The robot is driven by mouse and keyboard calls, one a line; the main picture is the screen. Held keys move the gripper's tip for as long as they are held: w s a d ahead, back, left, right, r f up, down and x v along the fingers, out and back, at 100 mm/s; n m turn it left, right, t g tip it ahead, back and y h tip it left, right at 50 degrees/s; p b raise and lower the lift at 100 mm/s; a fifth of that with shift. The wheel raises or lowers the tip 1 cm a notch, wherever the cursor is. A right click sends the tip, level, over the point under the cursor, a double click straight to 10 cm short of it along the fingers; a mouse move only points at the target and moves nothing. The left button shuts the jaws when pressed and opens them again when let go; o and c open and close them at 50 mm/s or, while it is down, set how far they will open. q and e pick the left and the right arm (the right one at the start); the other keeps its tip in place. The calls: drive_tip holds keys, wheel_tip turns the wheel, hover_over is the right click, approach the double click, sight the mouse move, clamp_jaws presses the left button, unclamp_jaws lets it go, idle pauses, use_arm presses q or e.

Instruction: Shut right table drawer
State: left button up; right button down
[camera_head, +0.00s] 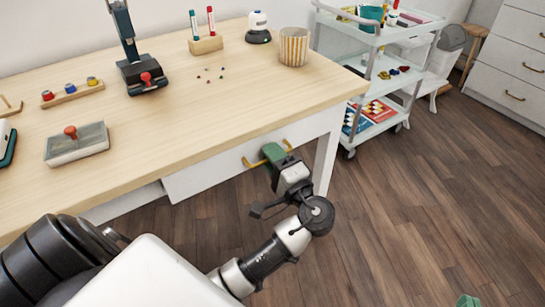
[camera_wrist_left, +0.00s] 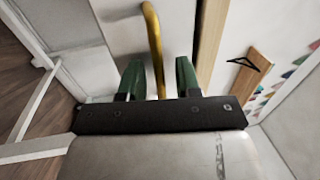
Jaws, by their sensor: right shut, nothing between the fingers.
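The right table drawer (camera_head: 205,174) has a white front with a brass handle (camera_head: 250,161). Its front sits a little forward of the white panel to its left, so it looks slightly open; how far is hidden by the tabletop. My left gripper (camera_head: 274,153) is at the handle. In the left wrist view the brass handle (camera_wrist_left: 153,40) runs between the two green fingers of my left gripper (camera_wrist_left: 158,78), which stand apart with gaps on both sides. My right gripper (camera_head: 467,300) shows only as a green tip at the bottom edge, away from the drawer, and is shut and empty.
The wooden tabletop (camera_head: 200,110) overhangs the drawer and carries a stamp block, spools and a cup. A table leg (camera_head: 327,160) stands right of the drawer. A white cart (camera_head: 375,85) is beyond it. The floor (camera_head: 410,200) at right is clear.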

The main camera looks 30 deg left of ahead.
use_arm(q)
drive_tip(key=shift+c, duration=0.4)
clamp_jaws()
drive_tip(key=x, duration=0.4)
drive_tip(key=shift+a+f, duration=0.2)
drive_tip(key=shift+f, duration=0.1)
drive_tip(key=shift+d, duration=0.1)
drive_tip(key=shift+o, duration=0.4)
unclamp_jaws()
drive_tip(key=shift+w, duration=0.1)
use_arm(e)
drive_tip(key=shift+s+f, duration=0.1)
drive_tip(key=shift+f, duration=0.15)
drive_tip(key=shift+g, duration=0.3)
